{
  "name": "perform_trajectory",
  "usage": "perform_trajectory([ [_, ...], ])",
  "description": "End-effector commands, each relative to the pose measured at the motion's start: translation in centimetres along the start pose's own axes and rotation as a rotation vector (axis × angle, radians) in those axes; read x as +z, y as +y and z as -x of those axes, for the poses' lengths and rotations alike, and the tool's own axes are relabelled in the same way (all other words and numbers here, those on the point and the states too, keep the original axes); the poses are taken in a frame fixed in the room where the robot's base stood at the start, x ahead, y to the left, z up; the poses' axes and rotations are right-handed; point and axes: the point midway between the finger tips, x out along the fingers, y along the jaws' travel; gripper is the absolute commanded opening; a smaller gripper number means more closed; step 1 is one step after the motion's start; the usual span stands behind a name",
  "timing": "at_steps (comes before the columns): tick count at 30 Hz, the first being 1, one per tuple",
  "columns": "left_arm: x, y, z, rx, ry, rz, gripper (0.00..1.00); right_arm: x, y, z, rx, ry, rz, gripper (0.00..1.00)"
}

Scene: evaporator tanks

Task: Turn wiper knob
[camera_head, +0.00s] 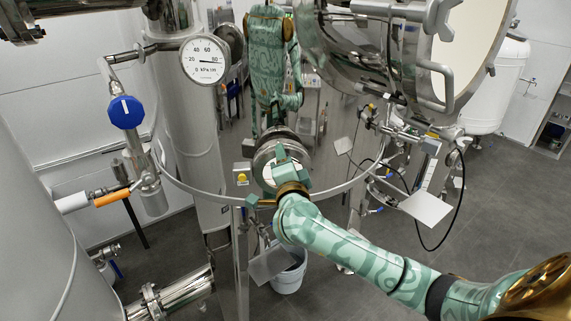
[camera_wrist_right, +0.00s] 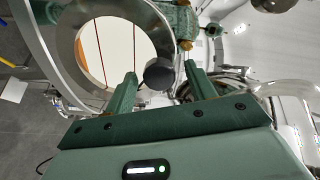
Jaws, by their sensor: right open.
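The wiper knob (camera_wrist_right: 158,74) is a dark round knob in the right wrist view. It sits at the lower right rim of a round sight glass (camera_wrist_right: 105,45) with a pale pane and thin dark lines. My right gripper (camera_wrist_right: 160,73) is open, with one finger on each side of the knob in that view; I cannot tell whether either finger touches it. In the head view my right gripper (camera_head: 284,167) is in front of the round steel fitting (camera_head: 264,155) on the tank and hides the knob. My left gripper is in neither view.
A pressure gauge (camera_head: 205,60) and a blue valve handle (camera_head: 125,112) are at the left. The polished tank reflects my green arm. A hanging plate (camera_head: 426,208) and black cables are to the right, above my forearm. A white bucket (camera_head: 289,272) stands below.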

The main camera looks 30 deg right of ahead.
Motion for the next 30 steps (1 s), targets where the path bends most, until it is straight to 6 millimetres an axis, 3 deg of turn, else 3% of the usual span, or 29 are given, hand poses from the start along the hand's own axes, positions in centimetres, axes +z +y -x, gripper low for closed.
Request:
perform_trajectory([
  [5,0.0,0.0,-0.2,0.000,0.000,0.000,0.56,0.1,0.1,0.9,0.000,-0.002,0.001,0.55],
  [8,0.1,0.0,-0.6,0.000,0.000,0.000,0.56,0.2,0.2,2.7,0.001,-0.004,-0.001,0.55],
  [21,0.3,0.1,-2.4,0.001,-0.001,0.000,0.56,0.1,0.3,13.8,0.004,-0.002,-0.004,0.55],
  [25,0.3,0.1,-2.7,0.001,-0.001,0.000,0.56,0.1,0.2,15.5,0.002,-0.002,-0.001,0.55],
  [30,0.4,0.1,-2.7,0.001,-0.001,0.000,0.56,0.0,0.1,16.2,0.001,0.000,-0.001,0.55],
])
